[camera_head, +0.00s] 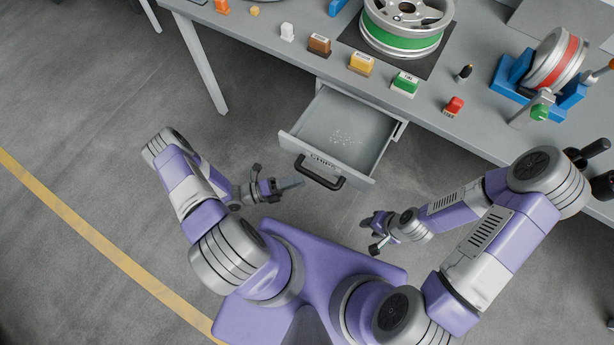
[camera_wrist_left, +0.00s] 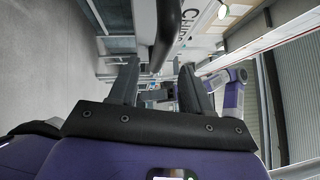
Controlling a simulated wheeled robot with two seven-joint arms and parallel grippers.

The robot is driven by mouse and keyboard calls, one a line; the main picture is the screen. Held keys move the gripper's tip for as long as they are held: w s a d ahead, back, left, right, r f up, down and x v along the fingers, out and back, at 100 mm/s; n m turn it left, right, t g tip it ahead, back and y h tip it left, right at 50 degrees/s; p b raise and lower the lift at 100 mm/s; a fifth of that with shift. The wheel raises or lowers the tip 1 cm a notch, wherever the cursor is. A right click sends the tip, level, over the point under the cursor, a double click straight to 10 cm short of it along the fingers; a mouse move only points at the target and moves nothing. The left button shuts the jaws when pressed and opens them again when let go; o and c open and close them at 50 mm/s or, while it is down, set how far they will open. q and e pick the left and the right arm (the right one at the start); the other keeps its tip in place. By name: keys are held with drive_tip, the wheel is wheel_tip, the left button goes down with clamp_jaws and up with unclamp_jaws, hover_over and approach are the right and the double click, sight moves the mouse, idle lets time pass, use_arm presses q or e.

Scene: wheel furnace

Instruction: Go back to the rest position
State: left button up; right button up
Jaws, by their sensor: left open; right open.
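My left gripper (camera_head: 281,185) is open and empty in the head view, just left of the open drawer's black handle (camera_head: 318,174) and apart from it as far as I can tell. In the left wrist view my left gripper's two fingers (camera_wrist_left: 158,84) stand apart, with the black handle (camera_wrist_left: 160,30) beyond them. My right gripper (camera_head: 371,234) is open and empty, below and right of the drawer, near my base.
The grey workbench (camera_head: 450,135) spans the top. On it are a wheel with a green band (camera_head: 401,42), a red-banded wheel (camera_head: 556,58) in a blue stand (camera_head: 508,76), and several coloured blocks along the front edge. The floor at left, with a yellow line (camera_head: 90,238), is clear.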

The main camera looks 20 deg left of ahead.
use_arm(q)
drive_tip(key=shift+s+a, duration=0.25)
drive_tip(key=shift+a, duration=0.15)
drive_tip(key=s+d+f+m+g+y, duration=0.1)
drive_tip(key=s+d+m+g+y, duration=0.45)
drive_tip(key=m, duration=0.75)
drive_tip(key=s+d+f+m+g+y, duration=0.1)
drive_tip(key=s+d+m+g+y, duration=0.15)
drive_tip(key=s+m+g, duration=0.65)
drive_tip(key=w+r+m+t+y+p, duration=0.1)
drive_tip(key=w+r+m+t+y, duration=0.2)
drive_tip(key=w+m, duration=0.7)
drive_tip(key=m+t, duration=0.1)
drive_tip(key=m, duration=0.5)
drive_tip(key=shift+d+m+y, duration=0.4)
drive_tip(key=shift+f, duration=0.1)
